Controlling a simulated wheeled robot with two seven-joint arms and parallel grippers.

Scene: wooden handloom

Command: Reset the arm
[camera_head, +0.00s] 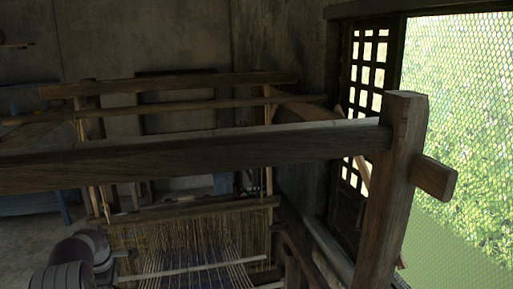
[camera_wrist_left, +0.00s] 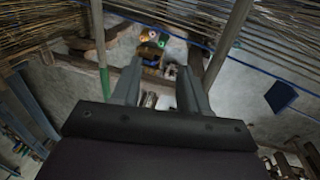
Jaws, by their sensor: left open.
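My left gripper (camera_wrist_left: 160,72) shows in the left wrist view with its two fingers spread apart. No object shows between the fingers. In the head view, my left arm's dark rounded links are at the lower left, beside the loom's threads, and the fingers cannot be made out clearly there. My right arm and gripper are in neither view.
A wooden loom's thick beam (camera_head: 220,151) crosses the head view to a right post (camera_head: 402,180). Tan warp threads (camera_head: 165,238) stretch below it. Threads (camera_wrist_left: 270,45) and poles also surround the gripper. A latticed window (camera_head: 366,75) is at right.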

